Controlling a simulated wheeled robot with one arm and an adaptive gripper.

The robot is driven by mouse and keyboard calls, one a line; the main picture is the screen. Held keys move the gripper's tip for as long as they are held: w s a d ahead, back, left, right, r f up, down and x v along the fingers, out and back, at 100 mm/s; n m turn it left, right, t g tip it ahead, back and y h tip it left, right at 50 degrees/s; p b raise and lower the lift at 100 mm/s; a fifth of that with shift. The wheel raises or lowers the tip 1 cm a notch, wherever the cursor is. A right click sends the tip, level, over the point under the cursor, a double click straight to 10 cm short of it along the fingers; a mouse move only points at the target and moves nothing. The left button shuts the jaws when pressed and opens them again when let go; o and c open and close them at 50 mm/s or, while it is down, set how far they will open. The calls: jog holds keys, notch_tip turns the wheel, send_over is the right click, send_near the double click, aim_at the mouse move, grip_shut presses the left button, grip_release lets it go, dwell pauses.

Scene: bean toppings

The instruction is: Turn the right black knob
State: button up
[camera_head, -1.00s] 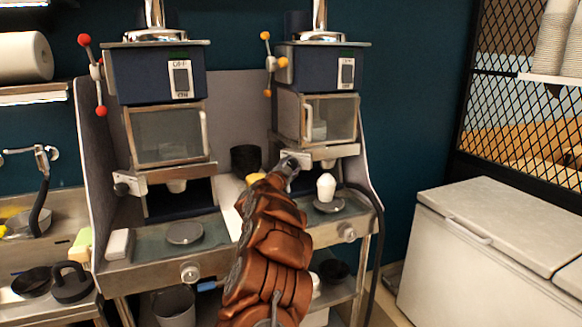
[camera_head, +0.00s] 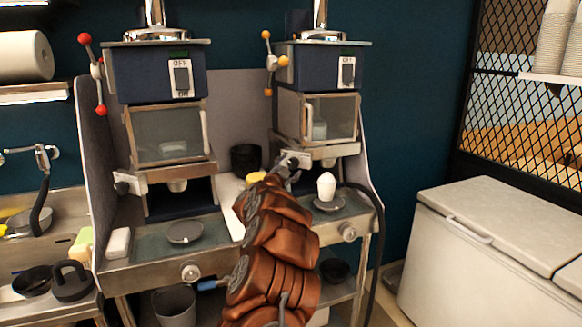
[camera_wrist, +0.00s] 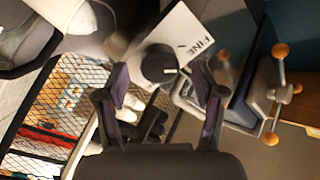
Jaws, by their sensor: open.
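The right black knob (camera_wrist: 158,62) shows in the wrist view as a round dark knob with a light mark, on a white plate (camera_wrist: 182,35) lettered FINE. My gripper (camera_wrist: 162,84) is open, with one finger on each side of the knob in the picture. I cannot tell whether the fingers touch it. In the head view, my gripper (camera_head: 289,172) is at the front of the right machine (camera_head: 312,75), just below its clear-fronted box. It largely hides the knob there.
A white cup shape (camera_head: 326,185) stands on a grey disc right of my gripper. A dark container (camera_head: 245,158) stands to its left. The left machine (camera_head: 155,75) is further left. A lever with orange balls (camera_wrist: 278,92) is at the right in the wrist view.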

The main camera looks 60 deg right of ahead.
jog(key=v, duration=1)
jog(key=shift+w+a, duration=0.1)
jog(key=shift+a, duration=0.05)
dwell(0.5)
